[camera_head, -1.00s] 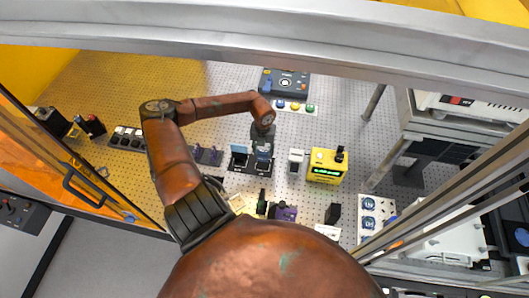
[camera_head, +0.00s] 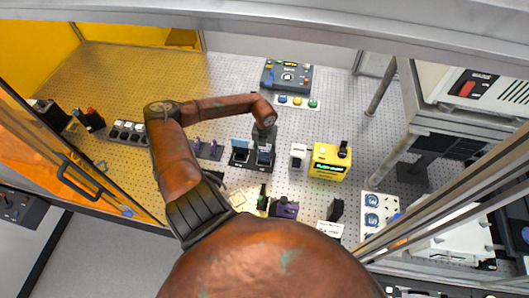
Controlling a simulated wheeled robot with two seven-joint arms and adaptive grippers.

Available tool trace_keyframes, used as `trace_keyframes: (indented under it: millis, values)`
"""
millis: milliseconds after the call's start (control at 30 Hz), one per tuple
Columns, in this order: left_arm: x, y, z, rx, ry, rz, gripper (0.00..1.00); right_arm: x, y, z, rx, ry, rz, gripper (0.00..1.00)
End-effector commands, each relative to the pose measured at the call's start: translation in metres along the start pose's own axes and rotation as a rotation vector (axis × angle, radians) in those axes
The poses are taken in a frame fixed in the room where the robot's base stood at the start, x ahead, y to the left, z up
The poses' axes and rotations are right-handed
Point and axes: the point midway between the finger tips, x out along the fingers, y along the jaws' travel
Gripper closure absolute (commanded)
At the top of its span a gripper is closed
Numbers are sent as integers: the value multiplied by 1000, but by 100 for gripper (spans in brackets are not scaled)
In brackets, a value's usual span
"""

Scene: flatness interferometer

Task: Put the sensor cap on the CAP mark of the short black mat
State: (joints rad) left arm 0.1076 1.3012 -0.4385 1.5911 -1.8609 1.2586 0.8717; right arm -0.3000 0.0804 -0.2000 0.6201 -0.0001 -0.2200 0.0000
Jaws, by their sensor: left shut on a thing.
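My left arm comes in from the left, and its dark left gripper (camera_head: 264,150) points down over the short black mat (camera_head: 238,168). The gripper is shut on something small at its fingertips. This is probably the sensor cap, but the fingers hide most of it and I cannot make out its shape. An upright piece with a bluish face (camera_head: 241,147) stands on the mat just left of the gripper. The CAP mark cannot be read at this size. I cannot tell whether the held thing touches the mat. My right gripper is not in view.
A white-topped device (camera_head: 297,156) and a yellow meter (camera_head: 331,161) stand right of the mat. A purple device (camera_head: 285,208) is in front. A control box (camera_head: 287,76) and a strip of coloured buttons (camera_head: 297,102) lie behind. Perforated table is bare at back left.

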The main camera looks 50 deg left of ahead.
Motion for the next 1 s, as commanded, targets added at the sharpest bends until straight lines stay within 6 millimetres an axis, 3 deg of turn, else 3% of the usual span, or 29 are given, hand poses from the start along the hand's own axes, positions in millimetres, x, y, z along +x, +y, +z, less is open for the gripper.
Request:
trace_keyframes:
  millis: [800, 833, 1000]
  values:
    - [8, 0, 0, 0, 0, 0, 82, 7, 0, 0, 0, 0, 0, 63]
    - [8, 0, 0, 0, 0, 0, 61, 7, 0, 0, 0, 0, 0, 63]
    - [7, 0, 0, 0, 0, 0, 50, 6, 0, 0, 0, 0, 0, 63]
